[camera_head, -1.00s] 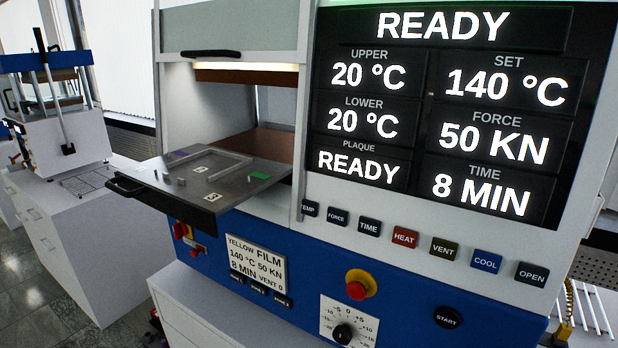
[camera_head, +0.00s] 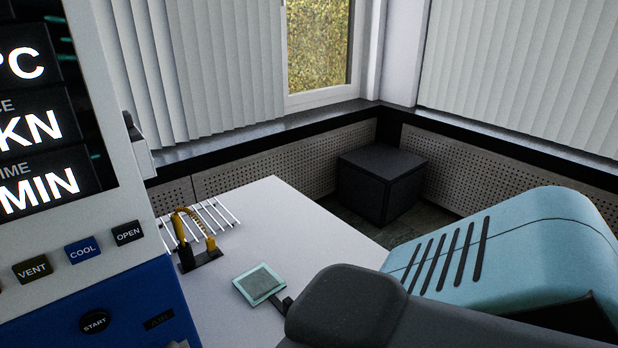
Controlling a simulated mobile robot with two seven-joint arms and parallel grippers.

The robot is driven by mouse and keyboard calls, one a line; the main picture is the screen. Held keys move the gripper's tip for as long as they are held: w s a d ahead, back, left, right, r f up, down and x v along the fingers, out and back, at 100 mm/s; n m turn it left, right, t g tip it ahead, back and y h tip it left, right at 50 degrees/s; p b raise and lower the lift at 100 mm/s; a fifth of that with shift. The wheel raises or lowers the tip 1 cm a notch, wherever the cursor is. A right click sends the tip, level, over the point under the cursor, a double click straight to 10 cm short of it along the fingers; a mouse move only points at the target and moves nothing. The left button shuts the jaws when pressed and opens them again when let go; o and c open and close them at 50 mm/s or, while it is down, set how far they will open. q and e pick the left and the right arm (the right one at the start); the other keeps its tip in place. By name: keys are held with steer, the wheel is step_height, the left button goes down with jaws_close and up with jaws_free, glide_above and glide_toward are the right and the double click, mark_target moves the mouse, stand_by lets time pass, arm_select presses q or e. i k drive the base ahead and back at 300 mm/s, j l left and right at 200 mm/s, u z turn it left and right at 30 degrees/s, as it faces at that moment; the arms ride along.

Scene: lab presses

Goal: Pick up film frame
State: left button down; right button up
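A small flat square with a pale teal rim and a grey middle (camera_head: 259,283) lies on the white table to the right of the press. It may be the film frame, but I cannot be sure. A short dark tab shows at its lower right corner, partly hidden by a dark grey rounded shape in front.
The blue and white press (camera_head: 95,295) stands at the left. A rack of thin white bars (camera_head: 215,213) and a yellow arched thing on a dark base (camera_head: 200,257) stand beside it on the white table (camera_head: 290,225). A dark box (camera_head: 380,183) sits in the corner.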

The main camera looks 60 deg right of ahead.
mark_target(260, 283)
steer(key=z, duration=1.45)
steer(key=i+l+u, duration=0.35)
steer(key=l, duration=0.65)
steer(key=l+u, duration=0.35)
steer(key=l, duration=0.65)
steer(key=l+u, duration=0.35)
steer(key=l, duration=0.7)
